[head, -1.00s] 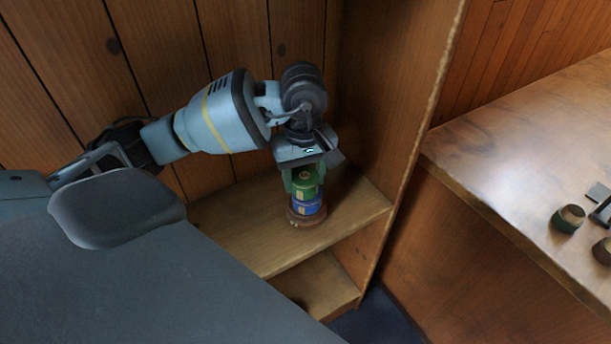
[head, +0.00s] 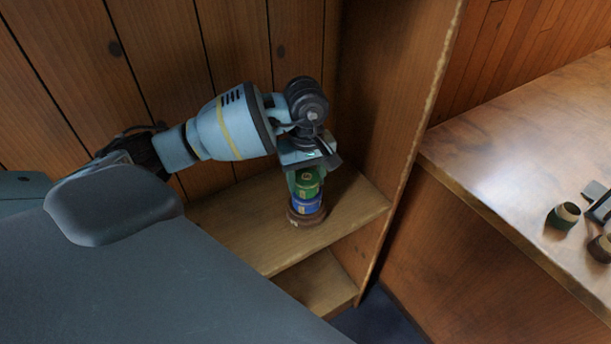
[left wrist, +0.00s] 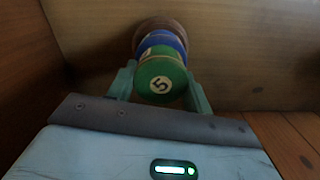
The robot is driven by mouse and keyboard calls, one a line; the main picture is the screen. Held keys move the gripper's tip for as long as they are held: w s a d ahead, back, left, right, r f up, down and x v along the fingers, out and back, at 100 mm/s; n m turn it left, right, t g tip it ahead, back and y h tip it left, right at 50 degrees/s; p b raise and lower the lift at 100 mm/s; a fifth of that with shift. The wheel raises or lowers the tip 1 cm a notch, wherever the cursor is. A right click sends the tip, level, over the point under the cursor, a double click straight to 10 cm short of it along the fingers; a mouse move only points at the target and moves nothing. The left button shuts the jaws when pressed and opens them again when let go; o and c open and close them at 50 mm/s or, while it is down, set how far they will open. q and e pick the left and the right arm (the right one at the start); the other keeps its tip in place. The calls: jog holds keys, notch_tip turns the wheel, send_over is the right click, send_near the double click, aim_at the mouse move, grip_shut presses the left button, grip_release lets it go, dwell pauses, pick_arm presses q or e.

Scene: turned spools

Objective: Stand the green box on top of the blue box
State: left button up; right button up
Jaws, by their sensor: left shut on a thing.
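The green box (head: 308,180) is a round green spool with a pale label. In the left wrist view the green box (left wrist: 160,80) shows a "5" on its end. My left gripper (head: 306,186) points down from above and is shut on the green box, with one finger on each side. The blue box (head: 307,204) is directly under the green box, in line with it and seemingly touching. The blue box also shows behind it in the left wrist view (left wrist: 162,40). My right gripper is not in view.
A brown round base (head: 304,219) is under the blue box on the wooden shelf (head: 240,232). A side panel (head: 385,120) stands close to the right.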

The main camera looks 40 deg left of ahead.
aim_at(306, 175)
pick_arm(q)
jog(key=shift+f, duration=0.15)
jog(key=o, duration=1)
jog(key=shift+c, duration=0.2)
notch_tip(306, 175, up, 12)
